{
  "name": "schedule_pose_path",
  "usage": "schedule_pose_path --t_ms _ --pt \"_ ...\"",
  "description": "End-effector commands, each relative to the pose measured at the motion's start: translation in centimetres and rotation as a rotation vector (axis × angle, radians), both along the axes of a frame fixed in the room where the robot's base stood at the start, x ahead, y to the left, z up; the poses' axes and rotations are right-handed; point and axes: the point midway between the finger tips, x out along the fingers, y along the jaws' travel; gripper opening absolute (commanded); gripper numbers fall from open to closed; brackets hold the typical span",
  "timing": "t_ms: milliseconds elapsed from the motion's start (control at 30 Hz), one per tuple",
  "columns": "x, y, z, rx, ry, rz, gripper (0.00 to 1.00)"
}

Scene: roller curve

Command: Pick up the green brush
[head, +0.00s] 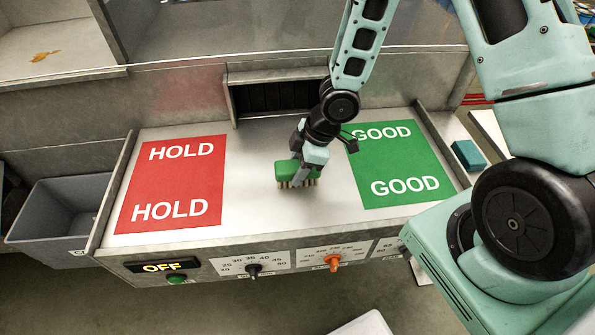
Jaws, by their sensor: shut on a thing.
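The green brush (286,172) is in the middle of the metal table top (252,213), between the red HOLD panel and the green GOOD panel. Its tan bristles point down towards the table. I cannot tell whether they touch the surface. My gripper (304,176) comes down from above and is shut on the brush near its right part. The fingers hide some of the brush.
The red HOLD panel (172,182) is on the left and the green GOOD panel (400,163) on the right. A dark slot (275,98) opens behind. A grey bin (60,205) stands at the left. Knobs line the front face. A teal block (468,155) lies right of the table.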

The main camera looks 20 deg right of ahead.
Motion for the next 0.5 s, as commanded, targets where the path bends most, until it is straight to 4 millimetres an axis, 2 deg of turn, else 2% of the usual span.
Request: schedule_pose_path --t_ms 267,367,500 --pt "0.0 0.0 0.6 0.001 -0.002 0.001 0.21" --pt "0.1 0.0 1.5 0.002 -0.001 -0.002 0.21" --pt "0.1 -0.1 3.9 0.002 -0.003 -0.004 0.21"
